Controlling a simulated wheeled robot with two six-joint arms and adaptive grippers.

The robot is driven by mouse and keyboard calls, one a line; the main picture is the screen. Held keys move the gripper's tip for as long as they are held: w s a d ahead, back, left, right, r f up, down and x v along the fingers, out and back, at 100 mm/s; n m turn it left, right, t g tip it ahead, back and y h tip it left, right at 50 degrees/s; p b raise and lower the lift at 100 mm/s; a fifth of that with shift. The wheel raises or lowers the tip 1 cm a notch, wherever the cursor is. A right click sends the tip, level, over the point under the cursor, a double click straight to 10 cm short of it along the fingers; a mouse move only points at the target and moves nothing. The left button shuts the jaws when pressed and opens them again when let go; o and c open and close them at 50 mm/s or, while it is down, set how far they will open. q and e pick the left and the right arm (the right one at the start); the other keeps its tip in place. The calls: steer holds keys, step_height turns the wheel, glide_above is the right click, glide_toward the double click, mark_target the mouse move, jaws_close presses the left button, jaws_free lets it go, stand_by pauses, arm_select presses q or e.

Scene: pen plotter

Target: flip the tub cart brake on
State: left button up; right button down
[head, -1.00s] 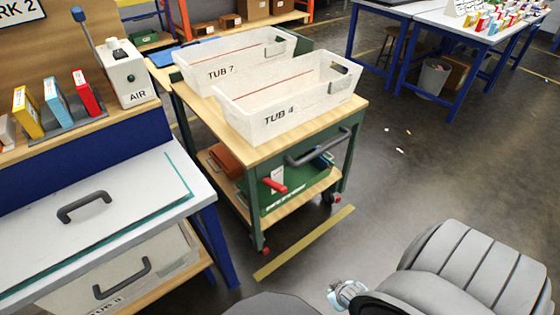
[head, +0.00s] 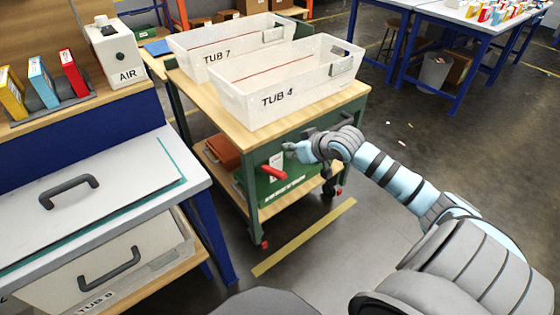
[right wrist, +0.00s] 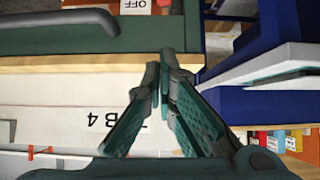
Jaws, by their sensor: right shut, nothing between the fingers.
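The tub cart (head: 243,130) has a wooden top and a green frame. Its brake is a red lever (head: 274,173) low on the near face, slanting down to the right. A white label plate (head: 276,160) sits behind it. In the right wrist view the label plate (right wrist: 135,6) shows the word OFF at the top edge; the lever is not visible there. My right gripper (head: 288,148) is shut and empty, just above and right of the lever, apart from it as far as I can tell. Its closed fingers also show in the right wrist view (right wrist: 160,72). My left gripper is out of view.
TUB 7 (head: 205,45) and TUB 4 (head: 235,100) stand on the cart top. The cart's dark push handle (head: 330,122) is close to my right gripper. A workbench with a drawer handle (head: 110,268) is at left. Open floor (head: 400,150) lies to the right.

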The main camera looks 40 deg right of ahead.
steer(key=b, duration=0.4)
glide_above(279, 171)
steer(key=w, duration=0.1)
step_height(279, 171, down, 6)
steer(key=shift+w+d+r, duration=0.1)
steer(key=shift+w, duration=0.05)
steer(key=f, duration=0.2)
steer(key=shift+s+f+b, duration=0.25)
steer(key=shift+f+b, duration=0.05)
steer(key=shift+f, duration=0.05)
steer(key=shift+s+f, duration=0.4)
steer(key=shift+f, duration=0.1)
